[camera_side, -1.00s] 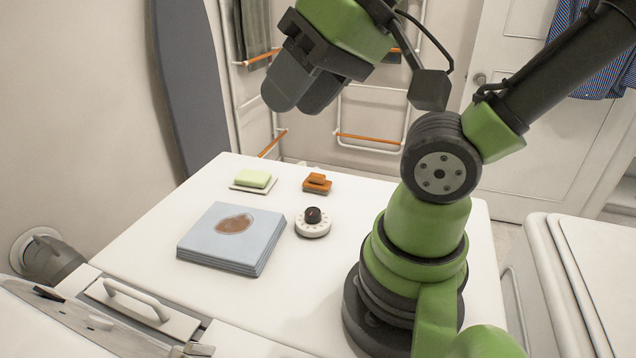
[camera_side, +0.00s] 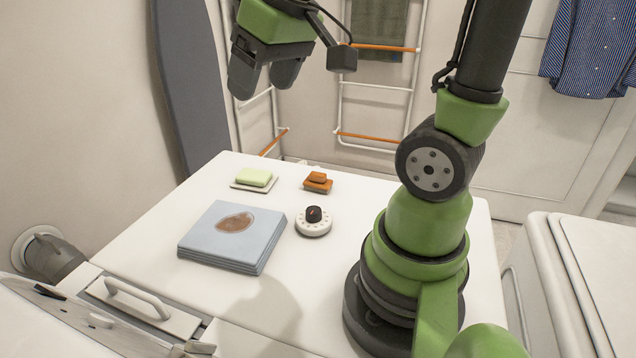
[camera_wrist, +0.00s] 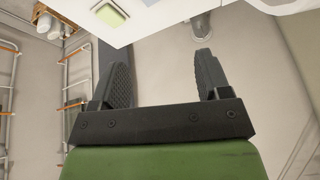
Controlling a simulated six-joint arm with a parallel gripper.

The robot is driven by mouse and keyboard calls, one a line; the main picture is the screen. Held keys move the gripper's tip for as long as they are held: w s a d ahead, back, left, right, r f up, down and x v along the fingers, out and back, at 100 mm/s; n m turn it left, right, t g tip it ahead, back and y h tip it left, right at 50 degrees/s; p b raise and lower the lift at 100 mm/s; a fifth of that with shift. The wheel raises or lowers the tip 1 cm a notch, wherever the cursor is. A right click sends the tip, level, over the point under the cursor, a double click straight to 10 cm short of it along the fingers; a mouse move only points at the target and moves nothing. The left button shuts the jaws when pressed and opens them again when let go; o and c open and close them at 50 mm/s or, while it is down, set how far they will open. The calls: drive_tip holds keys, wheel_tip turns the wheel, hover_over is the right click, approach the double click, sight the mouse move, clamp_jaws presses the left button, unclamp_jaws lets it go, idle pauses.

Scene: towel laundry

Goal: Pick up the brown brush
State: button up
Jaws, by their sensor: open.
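The brown brush (camera_side: 317,182) lies at the back of the white table top, right of the green soap. It is small, orange-brown, with a raised grip on a wider base. My gripper (camera_side: 264,85) is high in the air above and to the left of the brush, fingers pointing down, well apart from it. In the wrist view the two dark fingers (camera_wrist: 160,78) are spread with nothing between them. The brush cannot be made out in the wrist view.
A green soap (camera_side: 254,177) on a white dish stands left of the brush. A folded blue towel stack (camera_side: 195,245) with a brown stain lies nearer, beside a white dial with a dark knob (camera_side: 313,222). A drying rack (camera_side: 373,137) stands behind the table.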

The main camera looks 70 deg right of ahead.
drive_tip(key=w+d+f+g, duration=0.2)
drive_tip(key=w+d+f, duration=0.15)
drive_tip(key=d, duration=0.35)
drive_tip(key=n+g, duration=0.3)
hover_over(318, 173)
drive_tip(key=f, duration=1.5)
drive_tip(key=shift+w+a, duration=0.3)
drive_tip(key=shift+w, duration=0.05)
drive_tip(key=f, duration=0.4)
drive_tip(key=shift+s+d+f, duration=0.2)
drive_tip(key=shift+f, duration=0.15)
drive_tip(key=shift+s+d+f, duration=0.1)
drive_tip(key=shift+s+f, duration=0.05)
drive_tip(key=shift+f, duration=2.8)
drive_tip(key=c, duration=1)
